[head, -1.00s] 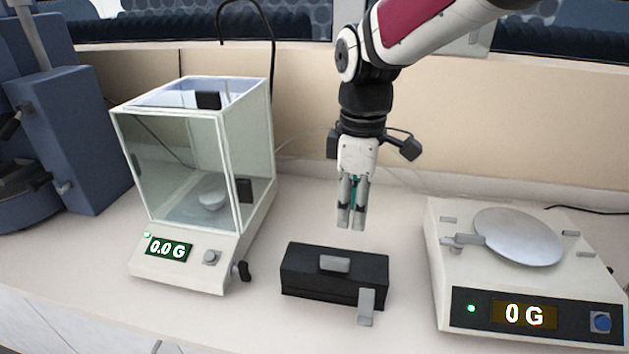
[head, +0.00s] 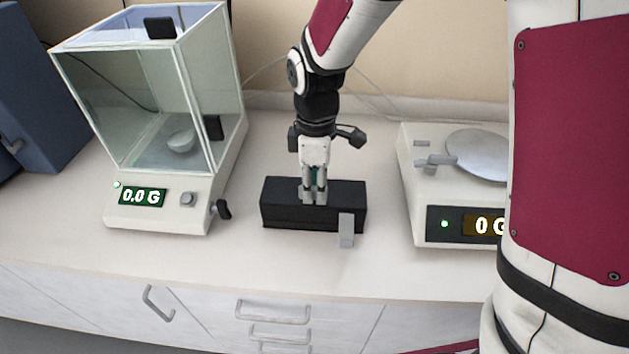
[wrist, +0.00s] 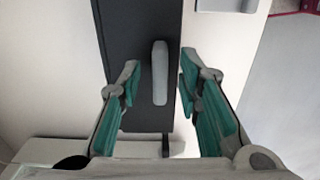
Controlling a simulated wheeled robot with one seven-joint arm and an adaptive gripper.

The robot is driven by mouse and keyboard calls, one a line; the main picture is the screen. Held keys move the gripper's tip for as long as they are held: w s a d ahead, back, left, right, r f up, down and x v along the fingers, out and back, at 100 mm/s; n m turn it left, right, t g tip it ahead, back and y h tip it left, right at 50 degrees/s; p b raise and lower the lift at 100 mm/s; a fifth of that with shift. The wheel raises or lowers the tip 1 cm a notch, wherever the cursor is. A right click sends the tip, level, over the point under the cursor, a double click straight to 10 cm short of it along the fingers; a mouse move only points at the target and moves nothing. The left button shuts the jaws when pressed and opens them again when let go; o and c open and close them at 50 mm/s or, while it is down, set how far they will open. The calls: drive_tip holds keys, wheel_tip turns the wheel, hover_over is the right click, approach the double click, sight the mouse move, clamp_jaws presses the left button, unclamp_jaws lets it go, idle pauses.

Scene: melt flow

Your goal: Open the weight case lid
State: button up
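The weight case (head: 282,208) is a black box on the counter, with its lid shut. It also shows as a dark strip in the wrist view (wrist: 138,30). A grey handle (wrist: 159,72) sits on the lid, and a grey latch tab (head: 346,230) hangs at the case's front right. My gripper (head: 314,200) points down at the lid in the head view and hides the handle there. In the wrist view my gripper (wrist: 158,80) is open, its teal-padded fingers on either side of the handle with gaps visible.
A glass-walled balance (head: 150,208) reading 0.0 G stands left of the case. A flat-pan scale (head: 433,228) stands to the right, partly hidden by my arm. The counter (head: 300,262) in front of the case is clear, with drawers below.

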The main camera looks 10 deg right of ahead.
drive_tip(key=shift+f, duration=0.55)
clamp_jaws()
drive_tip(key=shift+r, duration=0.1)
